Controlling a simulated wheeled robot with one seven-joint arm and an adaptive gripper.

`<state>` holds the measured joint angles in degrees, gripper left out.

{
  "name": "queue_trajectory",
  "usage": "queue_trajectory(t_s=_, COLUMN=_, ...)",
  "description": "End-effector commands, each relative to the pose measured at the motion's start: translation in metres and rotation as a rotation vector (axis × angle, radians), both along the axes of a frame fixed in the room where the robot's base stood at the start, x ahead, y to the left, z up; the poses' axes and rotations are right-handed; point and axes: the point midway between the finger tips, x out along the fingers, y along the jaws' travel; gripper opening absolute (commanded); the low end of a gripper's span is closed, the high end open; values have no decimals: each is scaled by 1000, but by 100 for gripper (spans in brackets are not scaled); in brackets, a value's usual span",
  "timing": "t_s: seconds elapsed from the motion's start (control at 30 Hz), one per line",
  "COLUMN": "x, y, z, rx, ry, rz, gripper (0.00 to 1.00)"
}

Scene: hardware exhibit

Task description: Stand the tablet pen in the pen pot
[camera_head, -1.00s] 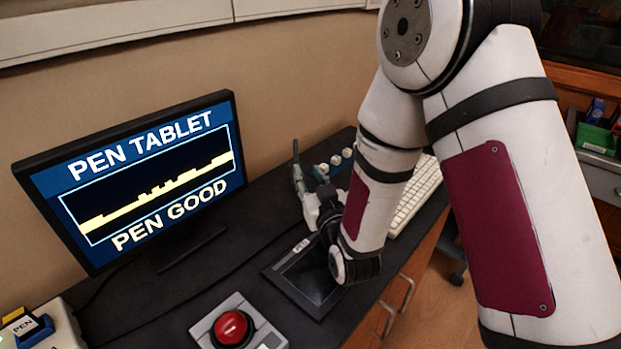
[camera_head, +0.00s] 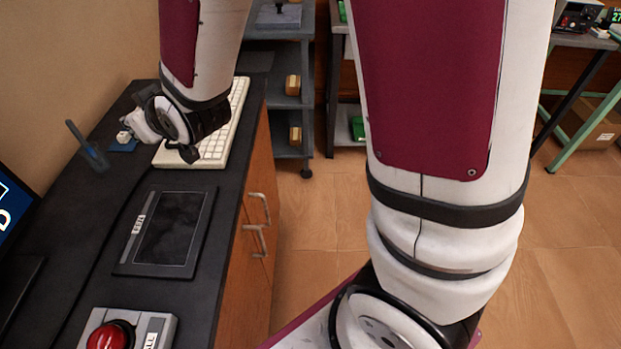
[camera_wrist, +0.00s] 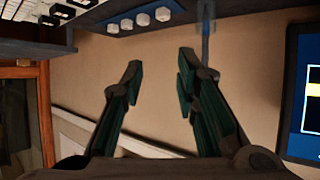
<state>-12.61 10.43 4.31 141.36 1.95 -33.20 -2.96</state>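The blue tablet pen (camera_head: 75,132) stands in the dark pen pot (camera_head: 95,159) on the black desk, leaning a little. Its lower part is inside the pot. In the wrist view, which is upside down, the pen (camera_wrist: 205,48) hangs below the pot (camera_wrist: 205,14), just right of my fingers. My gripper (camera_wrist: 160,78) is open and empty, its two fingers well apart with bare wall between them. In the head view my wrist hides most of the gripper, right of the pot. The pen tablet (camera_head: 173,229) lies on the desk with nothing on it.
A white keyboard (camera_head: 215,145) lies beyond the tablet, partly behind my wrist. A small knob box (camera_head: 124,145) is near the pot. A red button box (camera_head: 110,335) is at the near end. A monitor (camera_wrist: 302,95) is close by on the right.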

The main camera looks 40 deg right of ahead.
Motion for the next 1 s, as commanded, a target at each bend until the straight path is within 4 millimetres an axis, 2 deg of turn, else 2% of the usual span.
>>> queue_trajectory(t_s=0.03, x=-11, y=-13, z=11, rx=-13, ry=41, rz=-19, gripper=28)
queue_trajectory(t_s=0.17, x=-47, y=-43, z=23, rx=-49, ry=181, rz=-60, gripper=28)
queue_trajectory(t_s=0.27, x=-83, y=-66, z=31, rx=-71, ry=290, rz=-95, gripper=28)
queue_trajectory(t_s=0.37, x=-124, y=-87, z=39, rx=-88, ry=401, rz=-131, gripper=28)
queue_trajectory(t_s=0.5, x=-190, y=-112, z=48, rx=-103, ry=556, rz=-179, gripper=28)
queue_trajectory(t_s=0.7, x=-286, y=-135, z=57, rx=-110, ry=765, rz=-239, gripper=28)
queue_trajectory(t_s=0.8, x=-323, y=-140, z=59, rx=-111, ry=842, rz=-257, gripper=28)
queue_trajectory(t_s=0.9, x=-346, y=-143, z=60, rx=-111, ry=892, rz=-269, gripper=28)
queue_trajectory(t_s=1.0, x=-357, y=-144, z=60, rx=-111, ry=918, rz=-273, gripper=28)
